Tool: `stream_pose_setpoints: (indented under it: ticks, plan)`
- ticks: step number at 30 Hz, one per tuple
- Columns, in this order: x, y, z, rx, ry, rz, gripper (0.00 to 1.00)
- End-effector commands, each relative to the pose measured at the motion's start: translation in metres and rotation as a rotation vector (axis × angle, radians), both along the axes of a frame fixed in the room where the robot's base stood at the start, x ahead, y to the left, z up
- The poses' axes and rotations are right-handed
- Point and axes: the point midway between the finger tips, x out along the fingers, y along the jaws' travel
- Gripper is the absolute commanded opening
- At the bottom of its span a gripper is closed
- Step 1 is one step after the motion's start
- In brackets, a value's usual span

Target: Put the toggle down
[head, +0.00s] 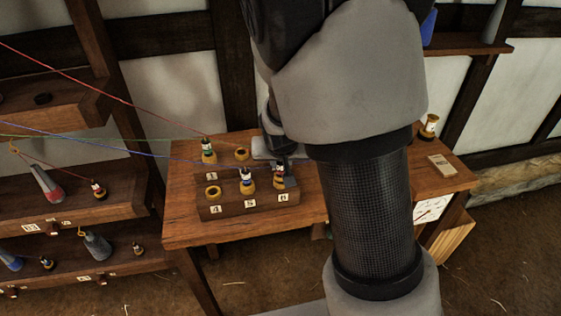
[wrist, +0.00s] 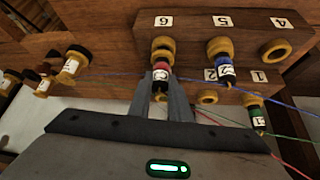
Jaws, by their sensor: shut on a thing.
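The toggle (wrist: 161,68), red and dark with a white label, is between the fingers of my gripper (wrist: 160,88) in the wrist view. My gripper is shut on it. It is in line with the yellow ring socket marked 6 on the wooden block (wrist: 190,28); I cannot tell whether it is fully seated. In the head view the toggle (head: 279,177) is upright at the block's right front corner, with my gripper (head: 286,172) beside it, partly hidden by my arm. A blue toggle (head: 246,180) stands in socket 5.
A green toggle (head: 208,150) stands at socket 1. Socket 4 (head: 213,192) and socket 2 (head: 241,153) are empty. Red, green and blue cords cross the table (head: 190,222) from the left. Shelves with cones stand left. Another toggle (head: 431,124) is at the table's right back.

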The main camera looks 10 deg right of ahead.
Motion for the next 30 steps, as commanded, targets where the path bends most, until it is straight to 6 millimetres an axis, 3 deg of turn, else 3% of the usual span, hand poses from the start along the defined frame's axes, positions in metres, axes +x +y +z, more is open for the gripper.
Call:
stream_pose_setpoints:
  ticks: [12,13,16,25,30]
  plan:
    - [0.000,0.000,-0.010,0.000,0.000,0.000,0.00]
    - [0.000,0.000,-0.010,0.000,0.000,0.000,0.21]
    - [0.000,0.000,-0.010,0.000,0.000,0.000,0.36]
    - [0.000,0.000,-0.009,0.000,0.000,0.000,0.36]
    - [0.000,0.001,0.010,0.000,-0.001,0.001,0.36]
